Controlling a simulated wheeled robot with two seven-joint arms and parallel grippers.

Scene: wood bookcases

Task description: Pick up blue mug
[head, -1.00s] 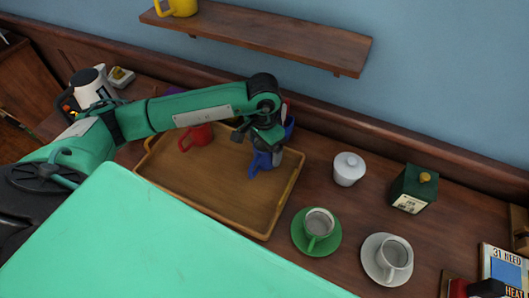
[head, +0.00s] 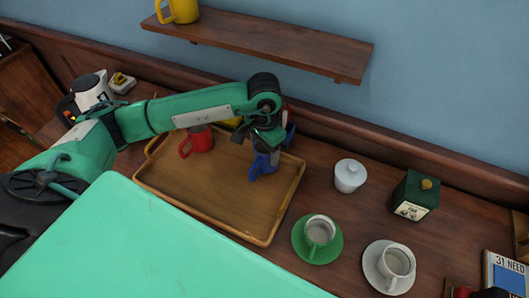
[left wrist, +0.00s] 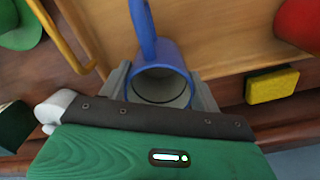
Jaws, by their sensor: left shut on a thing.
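The blue mug (head: 262,166) is over the right part of the wooden tray (head: 218,228) in the head view, partly hidden by my left gripper (head: 264,148). In the left wrist view the mug (left wrist: 160,70) sits between the two grey fingers of my left gripper (left wrist: 162,88), with its grey inside facing the camera and its handle pointing away. The fingers are shut on the mug's sides. I cannot tell whether the mug touches the tray. My right gripper is not seen.
A red mug (head: 198,140) stands on the tray to the left. A shelf (head: 270,44) overhangs behind. A yellow sponge (left wrist: 272,86) lies near the tray.

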